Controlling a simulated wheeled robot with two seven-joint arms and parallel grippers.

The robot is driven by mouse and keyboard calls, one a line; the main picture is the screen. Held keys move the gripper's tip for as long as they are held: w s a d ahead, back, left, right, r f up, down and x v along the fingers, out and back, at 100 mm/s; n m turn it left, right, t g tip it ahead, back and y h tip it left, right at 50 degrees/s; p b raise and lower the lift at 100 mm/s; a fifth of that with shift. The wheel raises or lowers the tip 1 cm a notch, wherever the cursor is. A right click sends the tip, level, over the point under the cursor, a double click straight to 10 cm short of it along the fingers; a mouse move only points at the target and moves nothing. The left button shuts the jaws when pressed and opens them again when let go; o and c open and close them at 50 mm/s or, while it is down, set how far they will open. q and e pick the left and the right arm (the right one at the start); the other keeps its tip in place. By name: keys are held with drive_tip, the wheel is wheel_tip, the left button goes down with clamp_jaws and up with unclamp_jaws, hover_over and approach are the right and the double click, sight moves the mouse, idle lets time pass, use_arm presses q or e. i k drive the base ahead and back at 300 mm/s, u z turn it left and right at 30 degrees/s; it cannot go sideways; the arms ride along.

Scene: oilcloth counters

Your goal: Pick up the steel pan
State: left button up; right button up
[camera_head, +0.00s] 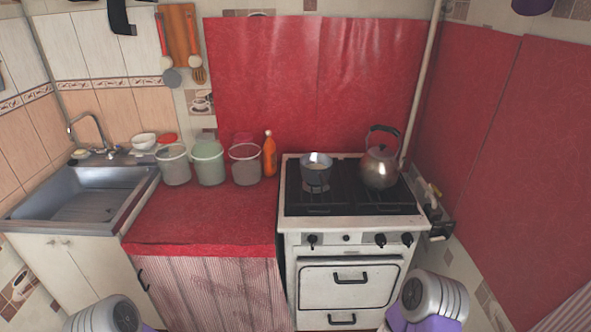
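The steel pan (316,178) is a small, round, shiny vessel. It stands upright on the black hob grate of the stove (350,228), at the back left. I cannot make out a handle on it. Parts of my two arms show at the bottom edge, one at lower left and one at lower right, well in front of and below the stove top. Neither gripper's fingers are in the picture. Nothing of mine touches the pan.
A metal kettle (380,168) stands right of the pan. An orange bottle (269,157) and several buckets (209,163) line the back of the red counter (200,218), whose front is clear. A sink (80,200) is at left; a red wall (535,180) closes the right.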

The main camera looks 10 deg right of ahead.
sight(315, 168)
drive_tip(key=u, duration=0.2)
drive_tip(key=i, duration=1.15)
drive_tip(key=z, duration=0.35)
